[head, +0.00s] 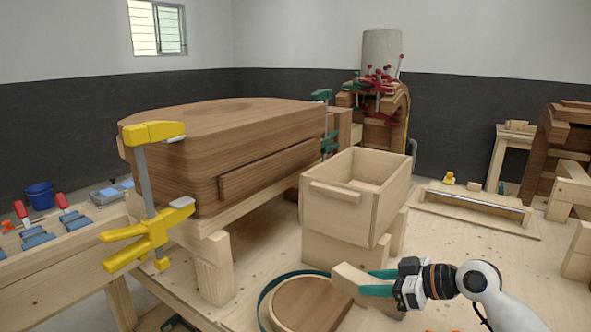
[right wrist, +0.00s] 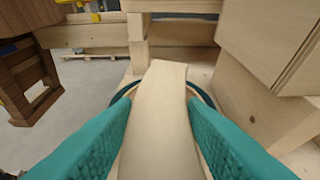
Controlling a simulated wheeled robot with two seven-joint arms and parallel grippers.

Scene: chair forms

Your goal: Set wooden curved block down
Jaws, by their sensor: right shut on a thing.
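The wooden curved block (head: 350,281) is pale wood, held in my right gripper (head: 378,282). The gripper has teal fingers, one on each side of the block. In the right wrist view the block (right wrist: 160,115) runs forward from between the teal fingers (right wrist: 158,105). In the head view the block shows in front of the right edge of a round brown wooden disc (head: 305,303) with a dark green rim. I cannot tell whether the block touches anything below. My left gripper is not in view.
An open wooden drawer box (head: 345,207) stands on blocks just behind my gripper. A large brown wooden form (head: 225,150) with a yellow clamp (head: 150,200) is at left.

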